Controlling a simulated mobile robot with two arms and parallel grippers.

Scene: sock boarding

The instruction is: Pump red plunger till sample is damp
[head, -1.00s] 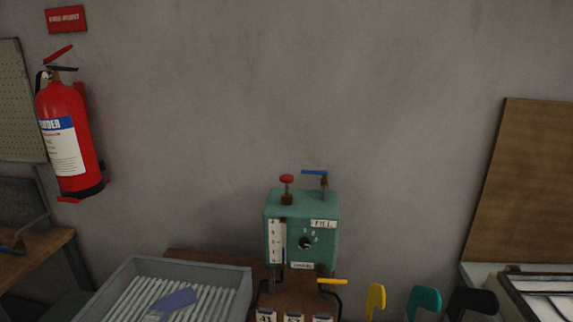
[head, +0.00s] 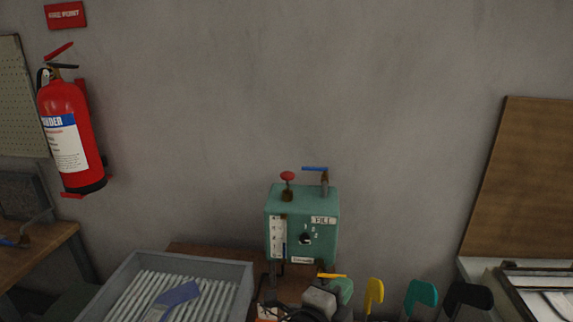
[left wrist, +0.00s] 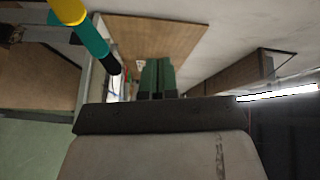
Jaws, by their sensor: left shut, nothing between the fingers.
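The red plunger (head: 287,176) stands up from the top of a teal box (head: 287,208) against the wall. A flat blue-violet piece (head: 178,293) lies on the ribs of a grey tray (head: 200,263); whether it is the sample, or damp, I cannot tell. My left gripper (head: 342,289) is at the bottom of the head view, below and right of the plunger and apart from it. Its green fingers (left wrist: 157,77) are together and empty in the left wrist view. My right gripper is not in view.
The box also has a blue-handled valve (head: 316,169), a black dial (head: 305,239) and a white gauge. A yellow lever (head: 331,276) sits beneath it. Yellow (head: 374,292), teal (head: 421,296) and black (head: 468,297) hooked shapes stand at right. A fire extinguisher (head: 68,135) hangs at left.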

